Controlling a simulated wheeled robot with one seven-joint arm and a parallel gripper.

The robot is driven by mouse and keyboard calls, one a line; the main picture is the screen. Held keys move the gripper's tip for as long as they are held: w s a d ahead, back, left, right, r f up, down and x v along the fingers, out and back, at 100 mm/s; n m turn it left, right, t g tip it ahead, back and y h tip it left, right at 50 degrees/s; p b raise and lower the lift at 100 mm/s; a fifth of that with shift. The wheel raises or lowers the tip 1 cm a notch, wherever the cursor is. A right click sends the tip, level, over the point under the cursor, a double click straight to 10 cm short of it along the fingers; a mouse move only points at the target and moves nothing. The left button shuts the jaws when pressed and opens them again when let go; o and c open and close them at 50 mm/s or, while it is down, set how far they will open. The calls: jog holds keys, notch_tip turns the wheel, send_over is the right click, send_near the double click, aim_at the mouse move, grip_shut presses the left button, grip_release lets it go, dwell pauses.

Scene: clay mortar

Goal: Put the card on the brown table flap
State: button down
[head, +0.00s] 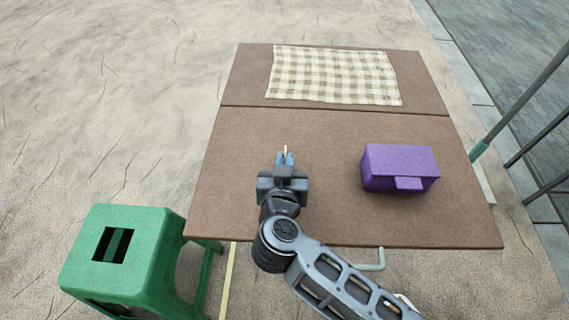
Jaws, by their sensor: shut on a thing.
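My gripper (285,160) is over the near panel of the brown table, left of its middle, and points toward the far side. Its blue fingertips are shut on a thin, pale yellowish thing, seen nearly edge-on, which looks like the card (285,149). Most of the card is hidden by the fingers. I cannot tell whether it touches the table. The brown table flap (248,78) appears to be the far panel beyond the seam, and a checked cloth covers much of it.
The beige checked cloth (333,76) lies on the far panel, with bare strips beside it. A purple box (400,167) stands on the near panel, right of my gripper. A green stool (152,228) stands left of the table. The near panel's far part is clear.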

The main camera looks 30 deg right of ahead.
jog(key=c, duration=1.2)
grip_release()
jog(key=shift+c, duration=0.2)
